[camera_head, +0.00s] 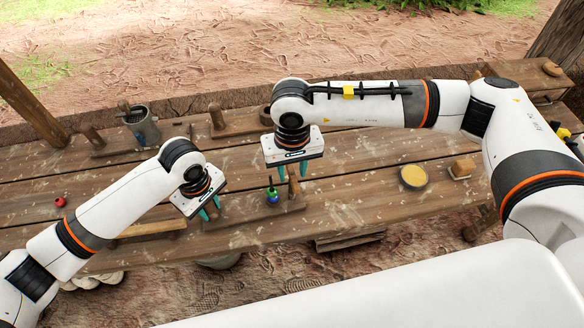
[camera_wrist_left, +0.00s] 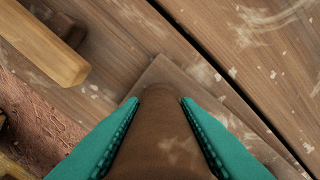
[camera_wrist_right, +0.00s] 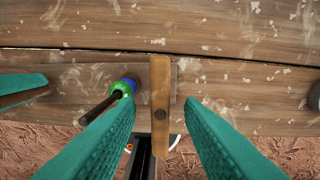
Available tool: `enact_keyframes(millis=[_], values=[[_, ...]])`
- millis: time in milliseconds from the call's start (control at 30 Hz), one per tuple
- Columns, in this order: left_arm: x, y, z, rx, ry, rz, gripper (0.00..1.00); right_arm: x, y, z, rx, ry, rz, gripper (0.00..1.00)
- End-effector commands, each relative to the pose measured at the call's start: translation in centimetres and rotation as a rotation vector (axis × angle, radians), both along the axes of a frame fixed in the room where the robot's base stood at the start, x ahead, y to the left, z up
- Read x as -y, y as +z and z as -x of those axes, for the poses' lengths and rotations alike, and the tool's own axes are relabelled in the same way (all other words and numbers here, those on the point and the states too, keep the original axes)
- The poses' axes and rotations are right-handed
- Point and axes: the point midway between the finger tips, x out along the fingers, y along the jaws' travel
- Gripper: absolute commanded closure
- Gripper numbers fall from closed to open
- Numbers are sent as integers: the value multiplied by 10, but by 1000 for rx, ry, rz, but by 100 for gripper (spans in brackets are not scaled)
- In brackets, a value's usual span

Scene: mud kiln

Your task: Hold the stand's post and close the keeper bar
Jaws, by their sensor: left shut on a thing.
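The stand's brown post (camera_wrist_left: 165,140) rises from its flat wooden base (camera_wrist_left: 158,74) in the left wrist view. The base also shows in the head view (camera_head: 250,215). My left gripper (camera_head: 211,210) is shut on the post, one finger on each side. The keeper bar (camera_wrist_right: 160,90), a light wooden strip with a dark round pin, lies lengthwise between the fingers of my right gripper (camera_wrist_right: 160,101). That gripper is open, with a gap on both sides of the bar. A green and blue piece with a dark stem (camera_wrist_right: 125,86) sits just left of the bar.
A yellow round pad (camera_head: 413,177) and a small wooden block (camera_head: 462,168) lie to the right on the bench. A metal can (camera_head: 142,126) stands at the back left, and a red item (camera_head: 60,202) lies at the far left. The bench between stand and pad is clear.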

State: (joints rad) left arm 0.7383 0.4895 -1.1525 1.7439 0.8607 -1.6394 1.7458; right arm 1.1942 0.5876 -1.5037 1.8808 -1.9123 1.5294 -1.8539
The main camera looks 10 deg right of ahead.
Motion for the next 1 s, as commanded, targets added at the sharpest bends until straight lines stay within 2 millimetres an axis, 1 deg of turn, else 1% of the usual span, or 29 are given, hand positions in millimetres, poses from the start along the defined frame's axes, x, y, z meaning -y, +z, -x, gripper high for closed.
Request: enact_keyframes(millis=[100,333,367,500,567,833,1000], values=[[0,1,0,1,0,2,100,0,-5,0,-1,1,0,65],[0,1,0,1,0,2,100,0,-6,0,0,1,0,65],[0,1,0,1,0,2,100,0,-5,0,0,1,0,67],[0,1,0,1,0,2,100,0,-5,0,0,0,0,90],[0,1,0,1,0,2,100,0,-5,0,0,0,0,100],[0,0,0,1,0,2,100,0,-5,0,0,-13,0,100],[0,0,0,1,0,1,100,0,-5,0,0,-67,0,100]])
